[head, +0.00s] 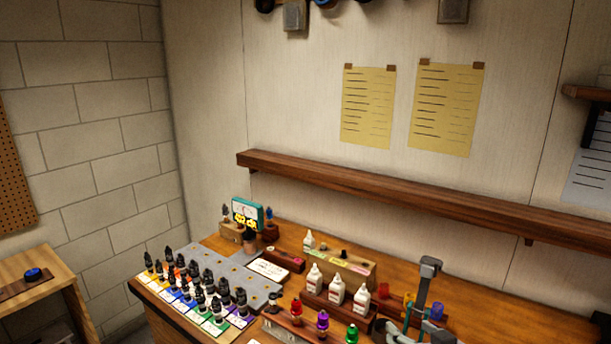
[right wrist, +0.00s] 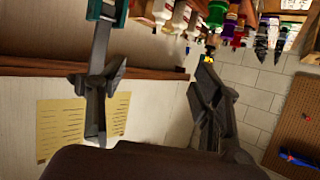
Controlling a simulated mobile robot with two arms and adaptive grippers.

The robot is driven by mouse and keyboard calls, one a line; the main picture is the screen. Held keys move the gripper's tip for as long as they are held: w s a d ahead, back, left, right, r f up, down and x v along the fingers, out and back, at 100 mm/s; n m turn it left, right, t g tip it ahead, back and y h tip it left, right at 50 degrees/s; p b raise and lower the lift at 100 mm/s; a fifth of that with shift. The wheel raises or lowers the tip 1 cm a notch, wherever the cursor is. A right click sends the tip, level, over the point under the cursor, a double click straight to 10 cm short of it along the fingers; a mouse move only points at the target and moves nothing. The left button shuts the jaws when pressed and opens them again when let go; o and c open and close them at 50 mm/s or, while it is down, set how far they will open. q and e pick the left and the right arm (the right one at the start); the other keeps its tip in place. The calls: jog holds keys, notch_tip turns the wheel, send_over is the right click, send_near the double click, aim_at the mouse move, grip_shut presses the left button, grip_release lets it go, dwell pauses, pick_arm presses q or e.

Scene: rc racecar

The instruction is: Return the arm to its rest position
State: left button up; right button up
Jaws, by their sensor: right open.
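My right gripper (right wrist: 155,40) shows in the right wrist view, which sees the room upside down. Its two dark fingers stand wide apart with nothing between them. Shelf edge and bottles show behind them, apart from the fingers as far as I can tell. In the head view a grey jointed shape (head: 425,285) rises at the bottom right, above the bench; I cannot tell whether it is part of my right arm or a stand. My left gripper is in neither view.
The wooden bench (head: 520,325) carries several dark-capped bottles on coloured cards (head: 200,300), white bottles (head: 336,290) in a rack, and a teal meter (head: 247,213). A wooden shelf (head: 400,195) juts from the wall above. Two yellow sheets (head: 368,107) hang higher.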

jog(key=s+a+f+g+h, duration=0.1)
jog(key=s+f+g, duration=0.55)
jog(key=s, duration=0.95)
jog(key=s+f+g+h, duration=0.1)
jog(key=s+f+g, duration=0.2)
jog(key=s+f, duration=0.95)
jog(key=s+f+g+b, duration=0.1)
jog(key=s+f+b, duration=0.2)
jog(key=f, duration=1.2)
jog(key=s+f+g+b, duration=0.1)
jog(key=s+f+b, duration=0.15)
jog(key=f, duration=1.35)
pick_arm(q)
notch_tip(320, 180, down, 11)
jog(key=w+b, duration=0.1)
jog(key=b, duration=0.4)
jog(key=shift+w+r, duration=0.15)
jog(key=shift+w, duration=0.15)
pick_arm(e)
jog(key=s+d+f, duration=0.2)
jog(key=s+f, duration=1.3)
jog(key=f, duration=0.3)
jog(key=shift+s+d+f+g+h, duration=0.2)
jog(key=shift+f+g+h, duration=0.1)
jog(key=shift+f+g, duration=0.1)
